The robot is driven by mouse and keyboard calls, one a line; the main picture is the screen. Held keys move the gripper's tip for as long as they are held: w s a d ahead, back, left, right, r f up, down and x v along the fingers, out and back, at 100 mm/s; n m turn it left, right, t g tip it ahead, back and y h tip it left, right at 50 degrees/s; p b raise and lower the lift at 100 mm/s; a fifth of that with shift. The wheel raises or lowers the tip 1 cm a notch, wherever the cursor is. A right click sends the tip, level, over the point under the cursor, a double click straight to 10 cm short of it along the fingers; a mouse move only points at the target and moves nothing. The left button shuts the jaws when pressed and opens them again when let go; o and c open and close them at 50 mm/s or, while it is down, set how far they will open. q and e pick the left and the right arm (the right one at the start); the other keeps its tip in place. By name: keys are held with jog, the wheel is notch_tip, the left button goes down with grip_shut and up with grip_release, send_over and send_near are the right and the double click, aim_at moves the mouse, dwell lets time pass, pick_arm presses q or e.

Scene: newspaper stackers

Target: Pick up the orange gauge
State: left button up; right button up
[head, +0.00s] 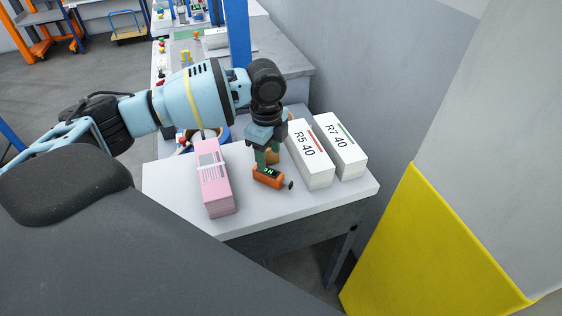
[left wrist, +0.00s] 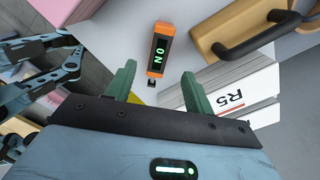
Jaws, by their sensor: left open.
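The orange gauge (head: 268,177) lies on the white table top, with a green lit display and a dark knob at its right end. In the left wrist view the gauge (left wrist: 161,48) shows just beyond the fingertips, its display lit. My left gripper (head: 267,160) points down right over the gauge in the head view. Its green fingers (left wrist: 159,78) are open and apart, with nothing between them. The fingers hide part of the gauge's upper edge in the head view. Whether they touch it I cannot tell. My right gripper is not in view.
A pink pack (head: 214,180) stands left of the gauge. White boxes marked R5 (head: 309,160) and R7 (head: 340,150) stand to the right. A tan case with a black handle (left wrist: 240,25) is close by the gauge. Bare table top lies in front. A yellow-and-grey wall stands at right.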

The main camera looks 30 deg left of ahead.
aim_at(268, 172)
pick_arm(q)
jog(key=shift+w, duration=0.4)
jog(key=shift+s+f, duration=0.2)
jog(key=shift+s, duration=0.1)
jog(key=shift+s+f, duration=0.1)
jog(key=shift+f, duration=1.25)
notch_tip(268, 172, down, 3)
jog(key=shift+s+f, duration=0.15)
jog(key=shift+f, duration=0.65)
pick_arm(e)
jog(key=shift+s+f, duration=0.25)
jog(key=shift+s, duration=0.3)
